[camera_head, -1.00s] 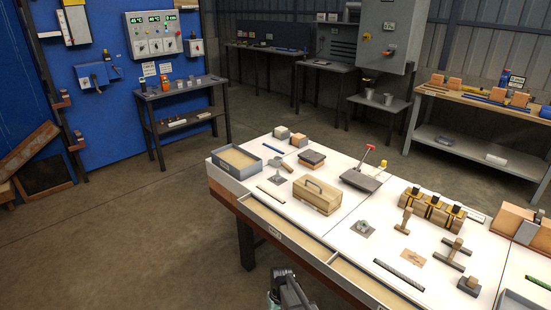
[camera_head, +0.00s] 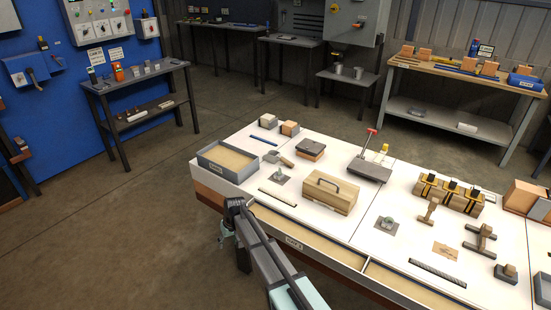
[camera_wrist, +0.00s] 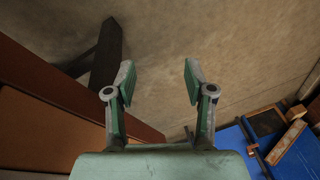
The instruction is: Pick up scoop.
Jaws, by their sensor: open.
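A small scoop (camera_head: 277,158) with a grey pan and pale handle appears to lie on the white table top, just right of the sand tray (camera_head: 205,163). My gripper (camera_wrist: 158,78) is open and empty in the wrist view, with bare floor between its two green-padded fingers. In the head view my gripper (camera_head: 223,238) hangs low outside the table's front edge, left of the drawer side. It is well apart from the scoop and below the table top. The scoop is not in the wrist view.
A red-handled grey object (camera_head: 367,170) stands further right. The table's brown side (camera_wrist: 50,90) is close on the left in the wrist view.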

